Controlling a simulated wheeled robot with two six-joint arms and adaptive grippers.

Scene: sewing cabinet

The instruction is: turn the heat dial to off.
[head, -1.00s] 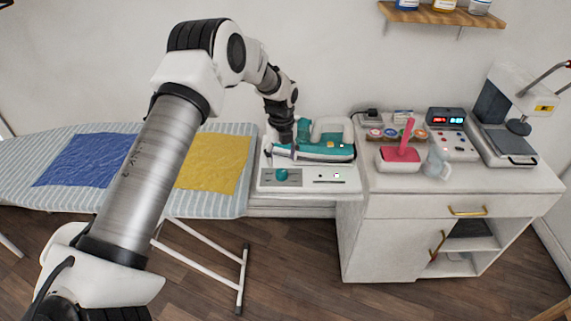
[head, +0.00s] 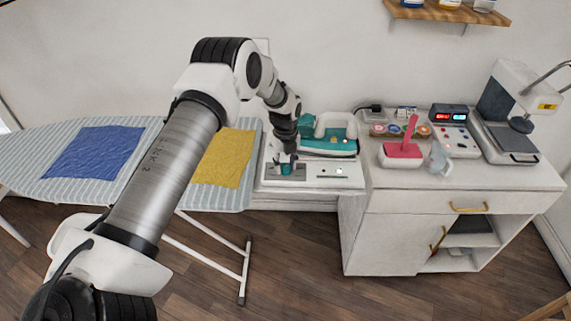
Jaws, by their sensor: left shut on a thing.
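The heat dial (head: 286,170) is a small teal knob on the grey panel at the front left of the white iron station (head: 322,176). My left gripper (head: 286,160) is over the dial from above, with its fingers around it, and is shut on it. The fingers hide most of the dial, so its pointer and marks cannot be read. A teal and white iron (head: 330,144) rests on the station behind the dial. A small pale light (head: 339,171) shows on the front panel, right of the dial. My right gripper is not in view.
A striped ironing board (head: 190,196) with a blue cloth (head: 95,154) and a yellow cloth (head: 226,158) is at left.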

